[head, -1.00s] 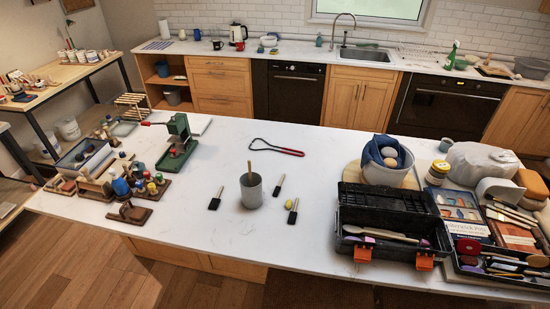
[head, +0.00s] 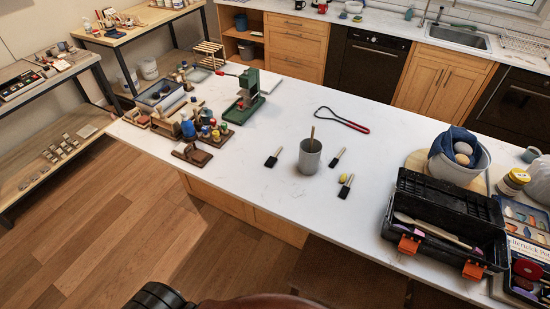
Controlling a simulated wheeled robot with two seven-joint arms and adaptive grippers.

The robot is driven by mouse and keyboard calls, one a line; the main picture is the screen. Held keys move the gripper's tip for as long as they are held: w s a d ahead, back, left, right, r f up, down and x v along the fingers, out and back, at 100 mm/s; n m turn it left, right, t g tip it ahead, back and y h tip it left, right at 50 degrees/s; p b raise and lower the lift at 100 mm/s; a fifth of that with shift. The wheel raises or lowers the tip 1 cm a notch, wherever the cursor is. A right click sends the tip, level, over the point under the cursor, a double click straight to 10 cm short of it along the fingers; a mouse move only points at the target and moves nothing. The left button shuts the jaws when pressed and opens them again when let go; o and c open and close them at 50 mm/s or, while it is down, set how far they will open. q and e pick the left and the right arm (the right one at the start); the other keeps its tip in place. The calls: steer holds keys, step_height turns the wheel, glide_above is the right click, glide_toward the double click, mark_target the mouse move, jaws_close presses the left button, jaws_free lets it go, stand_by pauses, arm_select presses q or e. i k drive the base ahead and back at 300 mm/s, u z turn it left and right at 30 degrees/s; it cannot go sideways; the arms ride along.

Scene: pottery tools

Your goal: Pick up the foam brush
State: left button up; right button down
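Three small brushes with black foam-like heads and short handles lie on the white counter (head: 240,190). One foam brush (head: 271,161) lies left of a grey cup (head: 310,159). A second brush (head: 335,162) lies just right of the cup. A third brush (head: 346,188) lies nearer the front, with a small yellow piece (head: 343,177) beside it. A thin stick stands in the cup. Neither of my grippers shows in the head view.
A black toolbox (head: 440,225) and a bowl with a blue cloth (head: 459,170) stand on the right. A green press (head: 248,92) and wooden tool blocks (head: 180,110) are on the left. A red-handled loop tool (head: 345,120) lies behind the brushes. The front middle counter is clear.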

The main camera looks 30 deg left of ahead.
mark_target(270, 162)
steer(key=z, duration=2.2)
steer(key=k, duration=2.15)
steer(key=u, duration=2.55)
